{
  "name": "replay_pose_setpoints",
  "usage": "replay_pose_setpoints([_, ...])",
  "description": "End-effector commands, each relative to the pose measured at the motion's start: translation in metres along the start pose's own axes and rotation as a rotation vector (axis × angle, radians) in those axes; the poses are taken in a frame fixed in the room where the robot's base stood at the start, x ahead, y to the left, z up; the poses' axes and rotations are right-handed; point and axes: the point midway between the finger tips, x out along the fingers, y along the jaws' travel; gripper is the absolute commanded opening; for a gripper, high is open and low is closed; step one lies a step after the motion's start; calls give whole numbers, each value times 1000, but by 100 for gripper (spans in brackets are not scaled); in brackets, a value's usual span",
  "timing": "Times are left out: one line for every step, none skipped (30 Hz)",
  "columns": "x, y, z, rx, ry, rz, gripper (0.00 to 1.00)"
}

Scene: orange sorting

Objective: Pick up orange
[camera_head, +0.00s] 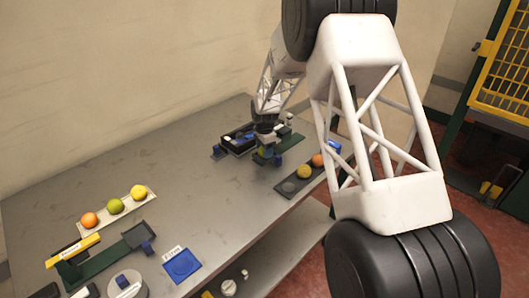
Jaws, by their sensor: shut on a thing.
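An orange (318,160) rests at the far end of the dark tray (281,193) on the right of the table. Another orange (90,219) sits at the left end of the pale tray (105,222) on the left. My gripper (266,146) is over the back of the table, left of the dark tray. It is shut on a small yellow-green fruit (262,152), mostly hidden by the gripper. The fingers are small and partly hidden.
A yellow fruit (304,171) is beside the orange in the dark tray, near a round grey spot. Green (115,206) and yellow (139,192) fruits share the pale tray. A black box (238,139) stands behind-left of my gripper. The table's middle is clear.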

Motion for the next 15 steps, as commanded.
replay_pose_setpoints([0,0,0,0,0,0,29])
replay_pose_setpoints([0,0,0,0,0,0,29])
replay_pose_setpoints([0,0,0,0,0,0,29])
replay_pose_setpoints([0,0,0,0,0,0,29])
replay_pose_setpoints([0,0,0,0,0,0,29])
replay_pose_setpoints([0,0,0,0,0,0,29])
replay_pose_setpoints([-1,0,0,0,0,0,29])
replay_pose_setpoints([-1,0,0,0,0,-1,29])
replay_pose_setpoints([-2,0,0,0,0,-1,29])
replay_pose_setpoints([-3,0,0,0,0,-1,29])
replay_pose_setpoints([-4,0,0,0,0,-1,29])
replay_pose_setpoints([-6,0,0,0,0,-1,29])
replay_pose_setpoints([-8,0,0,0,0,-1,29])
replay_pose_setpoints([-10,0,0,0,0,-1,29])
replay_pose_setpoints([-14,0,0,0,0,-1,29])
